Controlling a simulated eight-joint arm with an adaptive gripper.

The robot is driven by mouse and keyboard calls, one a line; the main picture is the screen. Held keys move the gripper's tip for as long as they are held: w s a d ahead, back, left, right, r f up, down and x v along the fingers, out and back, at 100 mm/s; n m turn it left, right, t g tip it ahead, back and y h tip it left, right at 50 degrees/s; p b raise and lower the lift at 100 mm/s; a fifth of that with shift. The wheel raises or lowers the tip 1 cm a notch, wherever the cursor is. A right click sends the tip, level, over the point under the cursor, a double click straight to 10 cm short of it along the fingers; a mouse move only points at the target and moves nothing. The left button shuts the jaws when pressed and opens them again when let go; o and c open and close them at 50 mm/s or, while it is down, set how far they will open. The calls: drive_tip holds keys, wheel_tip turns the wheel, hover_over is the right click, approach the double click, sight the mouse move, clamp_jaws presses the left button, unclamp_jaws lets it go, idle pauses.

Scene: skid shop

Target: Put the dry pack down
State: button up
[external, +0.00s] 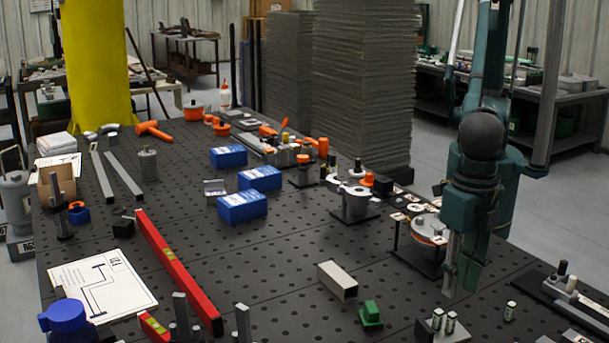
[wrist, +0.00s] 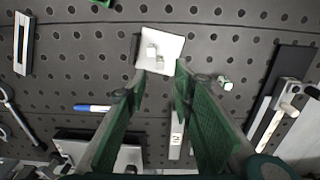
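No thing is plainly marked as the dry pack; small battery-like cylinders with white and dark green bands are the likeliest match. Two stand on a small pale plate (wrist: 172,44); one shows in the external view (external: 437,318). Another cylinder (external: 510,310) is apart on the table to their right, and it also shows in the wrist view (wrist: 226,84). My gripper (external: 459,284) points down above the table, behind the cylinders in the external view. In the wrist view my gripper (wrist: 160,80) has its green-padded fingers apart, with nothing visibly held between them.
A green block (external: 371,314) and a grey square tube (external: 338,281) lie left of my gripper. A round orange-and-metal fixture (external: 429,231) stands close behind it. A dark rail with pegs (external: 575,299) is at the right. Bare perforated table (external: 290,250) lies further left.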

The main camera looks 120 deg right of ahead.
drive_tip(key=shift+r, duration=1.75)
drive_tip(key=s+d+r+m+t, duration=0.1)
drive_tip(key=s+d+r+m, duration=0.2)
drive_tip(key=d+r, duration=0.6)
drive_tip(key=s+d+r+m+t+y, duration=0.1)
drive_tip(key=s+d+r+m, duration=0.2)
drive_tip(key=d, duration=1)
drive_tip(key=s+d+r+m+t, duration=0.1)
drive_tip(key=s+d+r+m, duration=0.15)
drive_tip(key=d+r, duration=0.7)
drive_tip(key=s+d+m+t, duration=0.2)
drive_tip(key=s+d+m, duration=0.2)
drive_tip(key=s+d, duration=1.05)
drive_tip(key=s+d+f+m+t+h, duration=0.1)
drive_tip(key=s+d+f+m, duration=0.4)
drive_tip(key=s+d, duration=0.7)
drive_tip(key=shift+s+d+f+t, duration=0.2)
drive_tip(key=shift+s+f+t, duration=0.4)
drive_tip(key=shift+f, duration=0.1)
